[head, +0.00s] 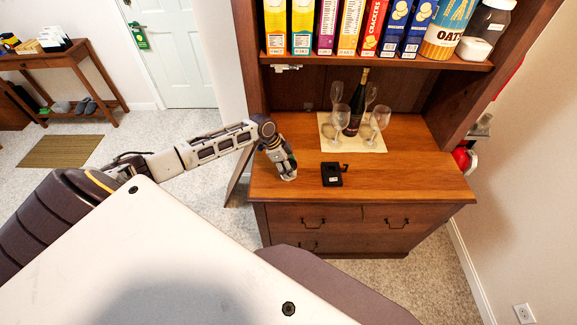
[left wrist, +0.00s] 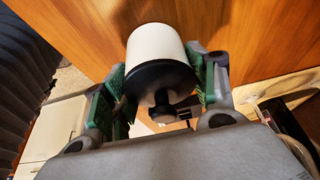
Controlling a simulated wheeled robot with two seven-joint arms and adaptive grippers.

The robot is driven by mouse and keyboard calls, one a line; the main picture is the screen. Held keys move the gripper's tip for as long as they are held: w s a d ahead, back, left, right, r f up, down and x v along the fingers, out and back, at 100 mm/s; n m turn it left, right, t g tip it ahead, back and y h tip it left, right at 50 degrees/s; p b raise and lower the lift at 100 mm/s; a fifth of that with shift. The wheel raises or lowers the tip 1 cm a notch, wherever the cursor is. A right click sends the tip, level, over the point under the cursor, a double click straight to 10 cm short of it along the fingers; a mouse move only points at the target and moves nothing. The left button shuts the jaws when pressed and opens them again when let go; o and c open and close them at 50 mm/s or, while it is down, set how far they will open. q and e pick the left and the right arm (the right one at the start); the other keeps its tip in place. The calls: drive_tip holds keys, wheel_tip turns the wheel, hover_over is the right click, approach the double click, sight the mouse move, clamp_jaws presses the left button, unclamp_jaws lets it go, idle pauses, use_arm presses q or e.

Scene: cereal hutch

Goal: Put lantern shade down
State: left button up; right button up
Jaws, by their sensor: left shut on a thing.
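The lantern shade (left wrist: 157,46) is a white cylinder with a black end and a small black knob. It sits between the green-padded fingers of my left gripper (left wrist: 158,88) in the left wrist view, and the gripper is shut on it. In the head view my left gripper (head: 287,174) is low over the left part of the hutch counter (head: 285,145). The shade is hard to make out there, and I cannot tell whether it touches the wood. A black lantern base (head: 332,175) with a small side handle is on the counter just right of the gripper. My right gripper is not in view.
A pale mat (head: 370,147) with several wine glasses and a dark bottle (head: 357,105) stands behind the base. Cereal boxes (head: 350,25) and jars fill the shelf above. The counter's right side is clear. Drawers (head: 313,218) are below its front edge.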

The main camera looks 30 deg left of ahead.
use_arm(q)
drive_tip(key=shift+f, duration=0.1)
drive_tip(key=o, duration=1)
drive_tip(key=shift+o, duration=0.2)
drive_tip(key=v, duration=1.2)
idle(0.4)
